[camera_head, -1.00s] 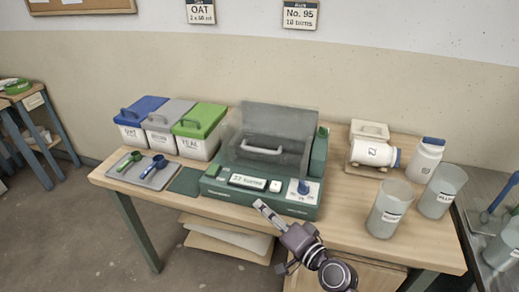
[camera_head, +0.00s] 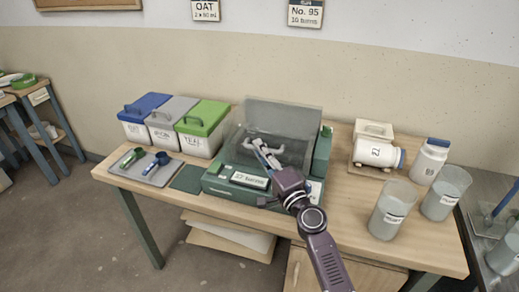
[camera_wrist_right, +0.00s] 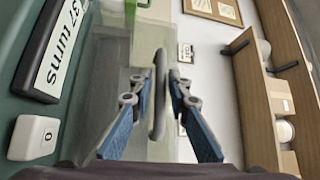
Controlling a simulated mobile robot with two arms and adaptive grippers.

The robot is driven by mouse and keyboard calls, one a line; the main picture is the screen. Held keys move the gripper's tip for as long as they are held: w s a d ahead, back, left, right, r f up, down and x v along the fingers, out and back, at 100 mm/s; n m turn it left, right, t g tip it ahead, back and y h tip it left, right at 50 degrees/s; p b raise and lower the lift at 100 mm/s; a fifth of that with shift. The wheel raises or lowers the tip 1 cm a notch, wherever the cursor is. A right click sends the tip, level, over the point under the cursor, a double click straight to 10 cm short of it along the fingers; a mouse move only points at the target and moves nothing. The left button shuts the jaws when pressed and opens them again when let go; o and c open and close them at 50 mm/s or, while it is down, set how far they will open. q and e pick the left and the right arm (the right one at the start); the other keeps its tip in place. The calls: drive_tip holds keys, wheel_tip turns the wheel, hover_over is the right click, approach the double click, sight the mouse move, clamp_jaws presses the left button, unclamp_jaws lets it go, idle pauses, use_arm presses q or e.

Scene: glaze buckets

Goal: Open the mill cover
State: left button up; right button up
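The mill (camera_head: 218,188) is a green box on the table with a smoky see-through cover (camera_head: 285,112), which appears down over it. The cover's pale bar handle (camera_head: 297,147) is partly hidden behind my right gripper (camera_head: 263,150) in the head view. In the right wrist view, the handle (camera_wrist_right: 159,100) stands between the two blue-padded fingers of my right gripper (camera_wrist_right: 158,82). The fingers are open, one on each side of the bar, with narrow gaps. A label (camera_wrist_right: 58,52) on the mill's front reads "37 turns". My left gripper is not in view.
Blue, grey and green lidded buckets (camera_head: 203,127) stand left of the mill, with a tray (camera_head: 148,172) of scoops in front of them. To the right are a white jar (camera_head: 430,160), a lying jar (camera_head: 374,152) and two grey cups (camera_head: 392,210). A wall stands behind.

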drive_tip(key=shift+w+a+r, duration=0.1)
drive_tip(key=shift+w+a, duration=0.15)
drive_tip(key=shift+w, duration=0.1)
drive_tip(key=shift+c, duration=0.4)
clamp_jaws()
